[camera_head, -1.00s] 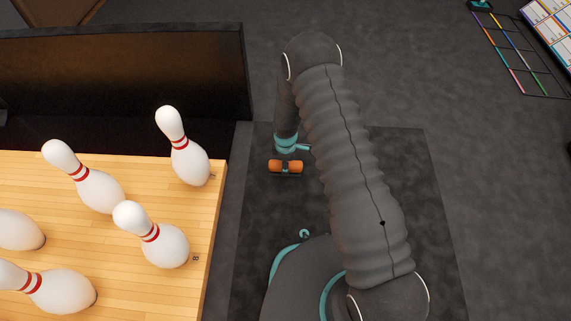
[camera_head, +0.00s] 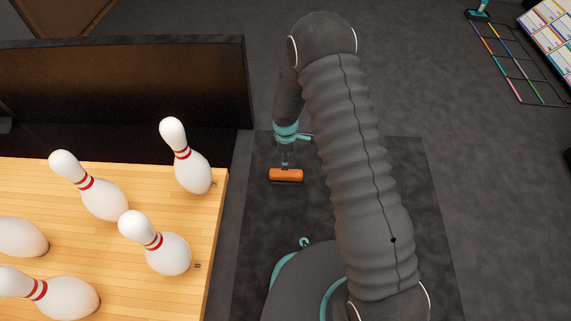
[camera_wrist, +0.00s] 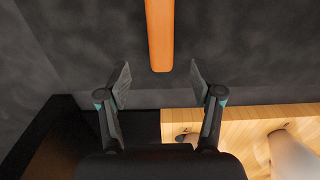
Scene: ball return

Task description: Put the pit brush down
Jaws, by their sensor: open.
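The pit brush shows only as an orange bar (camera_head: 286,175) over the dark mat, just below my gripper (camera_head: 285,160) in the head view. In the wrist view the orange bar (camera_wrist: 159,35) runs down from the top edge and ends roughly level with my fingertips (camera_wrist: 160,82). My gripper is open, with clear gaps between both fingers and the bar. The bar looks free of the fingers. Whether the brush rests on the mat, and what its bristles look like, I cannot tell.
A wooden lane (camera_head: 215,240) with several white pins (camera_head: 187,160) lies to the left. A dark panel (camera_head: 130,90) stands behind it. The dark mat (camera_head: 405,165) has bare room right of my arm. A rack with coloured strips (camera_head: 515,60) is far right.

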